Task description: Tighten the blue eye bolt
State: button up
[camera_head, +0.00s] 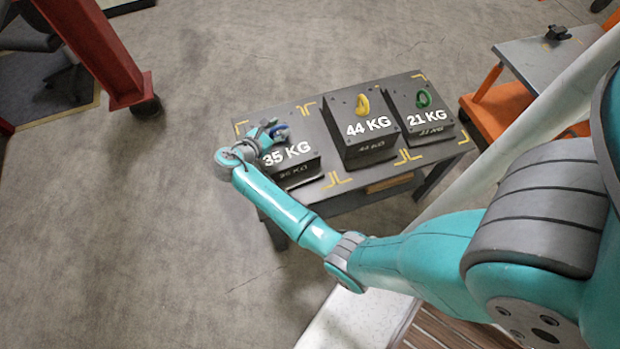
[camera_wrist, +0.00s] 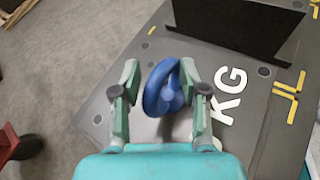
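The blue eye bolt (camera_wrist: 162,88) stands on top of the dark mould base marked 35 KG (camera_head: 298,169), at the left of the table. In the head view the blue eye bolt (camera_head: 279,131) is partly hidden by my gripper (camera_head: 274,130). In the wrist view my gripper (camera_wrist: 161,92) has its two fingers on either side of the blue ring. The shank of the bolt is mostly hidden below the ring.
The 44 KG base (camera_head: 369,148) with a yellow eye bolt (camera_head: 363,105) stands in the middle. The 21 KG base (camera_head: 428,129) with a green eye bolt (camera_head: 424,99) is at the right. A grey-topped orange cart (camera_head: 530,62) is behind right. Open floor lies left.

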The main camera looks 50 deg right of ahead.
jog(key=n+t+y, duration=0.1)
jog(key=n+t, duration=0.1)
jog(key=n+t+y, duration=0.1)
jog(key=n+t, duration=0.1)
jog(key=t, duration=0.1)
jog(key=n+t+y, duration=0.1)
jog(key=n+t, duration=0.2)
jog(key=shift+s+d, duration=0.15)
jog(key=shift+s, duration=0.1)
jog(key=v, duration=1.1)
jog(key=s+a+f+m+t+y, duration=0.25)
jog(key=a+m+y, duration=0.3)
jog(key=m, duration=0.45)
jog(key=s+a+f+m+t+y, duration=0.2)
jog(key=s+a+m+y, duration=0.15)
jog(key=a+m, duration=0.5)
jog(key=s+d+r+m+t+h, duration=0.1)
jog(key=s+m, duration=0.4)
jog(key=m, duration=0.9)
jog(key=s+d+r+m+t+h, duration=0.2)
jog(key=s+d+r+m, duration=0.2)
jog(key=m, duration=1)
jog(key=shift+s+d+r+h, duration=0.3)
jog(key=shift+s+r, duration=0.2)
jog(key=shift+s, duration=0.65)
